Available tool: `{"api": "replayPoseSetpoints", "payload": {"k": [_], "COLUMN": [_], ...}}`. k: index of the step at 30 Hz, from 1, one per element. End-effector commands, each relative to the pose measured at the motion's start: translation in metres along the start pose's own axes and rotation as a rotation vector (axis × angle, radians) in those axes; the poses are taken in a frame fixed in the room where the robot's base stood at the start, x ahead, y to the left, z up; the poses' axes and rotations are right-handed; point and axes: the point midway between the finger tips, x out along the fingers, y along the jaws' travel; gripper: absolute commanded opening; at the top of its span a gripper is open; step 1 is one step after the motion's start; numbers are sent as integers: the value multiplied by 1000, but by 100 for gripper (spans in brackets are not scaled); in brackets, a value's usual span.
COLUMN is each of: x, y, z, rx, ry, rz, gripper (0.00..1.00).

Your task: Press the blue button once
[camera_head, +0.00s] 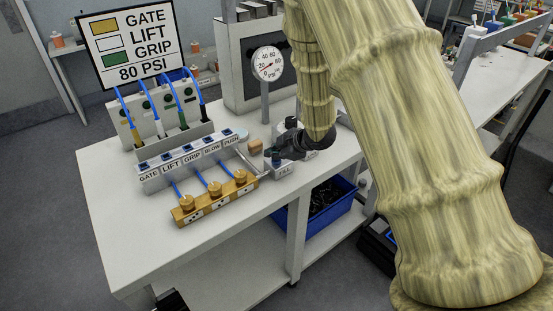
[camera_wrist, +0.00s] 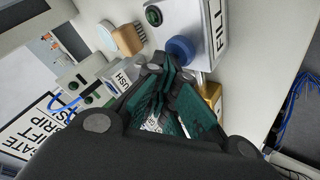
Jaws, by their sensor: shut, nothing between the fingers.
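The blue button (camera_wrist: 180,48) is a round cap on a white box labelled FILL (camera_wrist: 213,38). In the head view the FILL box (camera_head: 284,172) stands near the right end of the labelled row, with its button mostly hidden by my gripper. My gripper (camera_head: 273,154) is low over that box, coming from the right. In the wrist view my gripper (camera_wrist: 166,66) is shut with nothing in it, its fingertips right beside the blue button. I cannot tell whether they touch it or whether the button is pressed down.
A labelled block (camera_head: 190,166) and a yellow block (camera_head: 214,203) with blue tubes sit left of my gripper. A round gauge (camera_head: 267,63) on a post stands behind, with a sign (camera_head: 133,45) at back left. The table's (camera_head: 128,238) front left is clear.

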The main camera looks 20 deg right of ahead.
Motion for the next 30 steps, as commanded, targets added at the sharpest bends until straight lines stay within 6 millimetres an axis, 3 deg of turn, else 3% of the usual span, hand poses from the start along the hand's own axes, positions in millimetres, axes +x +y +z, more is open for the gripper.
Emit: {"api": "replayPoseSetpoints", "payload": {"k": [30], "x": [-15], "y": [11], "z": [-11], "rx": [0], "ry": [0], "rz": [0], "gripper": [0]}}
